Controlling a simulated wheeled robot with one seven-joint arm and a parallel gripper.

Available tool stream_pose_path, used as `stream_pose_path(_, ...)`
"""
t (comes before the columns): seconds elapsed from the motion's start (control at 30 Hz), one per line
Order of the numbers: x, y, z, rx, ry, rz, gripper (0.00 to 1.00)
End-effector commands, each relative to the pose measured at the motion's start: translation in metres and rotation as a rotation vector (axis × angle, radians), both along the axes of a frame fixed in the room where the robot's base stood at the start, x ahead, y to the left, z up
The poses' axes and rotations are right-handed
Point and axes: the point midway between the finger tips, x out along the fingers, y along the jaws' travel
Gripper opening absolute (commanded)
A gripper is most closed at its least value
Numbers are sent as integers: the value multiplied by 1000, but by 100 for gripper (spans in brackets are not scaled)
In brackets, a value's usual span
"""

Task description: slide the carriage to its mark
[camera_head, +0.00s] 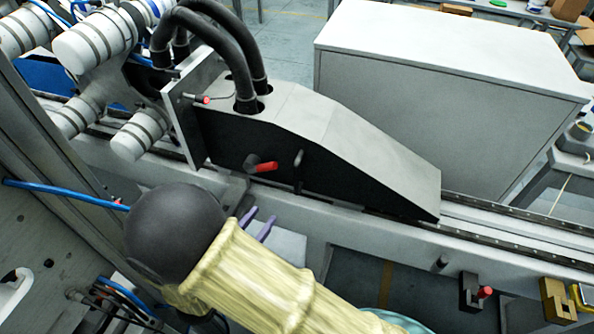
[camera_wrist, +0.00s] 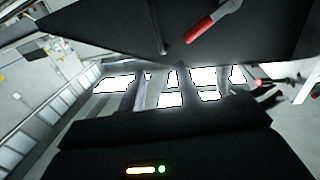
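The carriage (camera_head: 310,140) is a wedge-shaped housing with a grey top and black side, sitting on a rail. A red-tipped lever (camera_head: 262,167) and a black upright handle (camera_head: 298,172) stick out from its side. The red lever also shows in the wrist view (camera_wrist: 213,20), against the dark carriage. My gripper (camera_head: 257,223) is below and in front of the carriage, apart from the lever. Its two purple fingers show a gap with nothing between them, so it looks open. My arm hides part of the gripper. I cannot pick out the mark for certain.
The rail (camera_head: 520,228) runs clear to the right of the carriage. A black block with a red knob (camera_head: 485,292) and a brass-coloured block (camera_head: 557,300) sit at the lower right. Black hoses (camera_head: 215,40) enter the carriage top. A large grey cabinet (camera_head: 430,110) stands behind.

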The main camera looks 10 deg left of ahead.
Motion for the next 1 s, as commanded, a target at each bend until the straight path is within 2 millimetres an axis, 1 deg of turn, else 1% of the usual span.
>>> stream_pose_path(0.17, 25, -8, 2, -3, 0, -4, 33)
stream_pose_path(0.8, 133, -39, 2, -2, 0, -4, 33)
stream_pose_path(0.9, 147, -42, 2, -1, -1, -3, 33)
stream_pose_path(1.0, 156, -44, 1, -1, 0, -1, 33)
